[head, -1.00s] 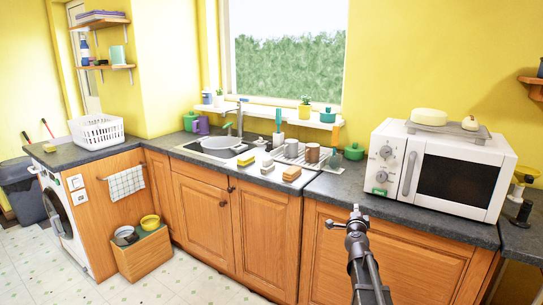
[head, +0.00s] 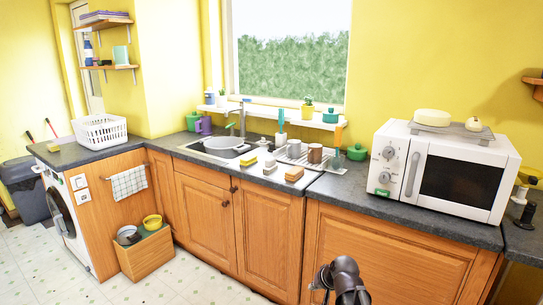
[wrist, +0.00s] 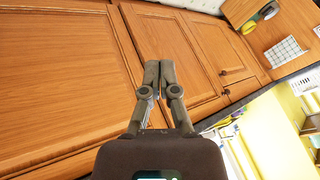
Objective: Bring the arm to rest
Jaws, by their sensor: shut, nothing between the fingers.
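My gripper (wrist: 158,72) shows in the wrist view with its two fingers together and nothing between them. It faces the wooden cupboard doors (wrist: 55,75) below the counter; how far off they are I cannot tell. In the head view my arm shows at the bottom, right of the middle, in front of the cupboard and below the counter edge. The fingertips are not clear in that view.
The grey counter (head: 345,190) runs along the wall. It carries a white microwave (head: 440,172), a sink (head: 218,147), mugs and sponges. A wooden box (head: 147,254) with bowls stands on the floor at left. The floor (head: 195,285) in front is clear.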

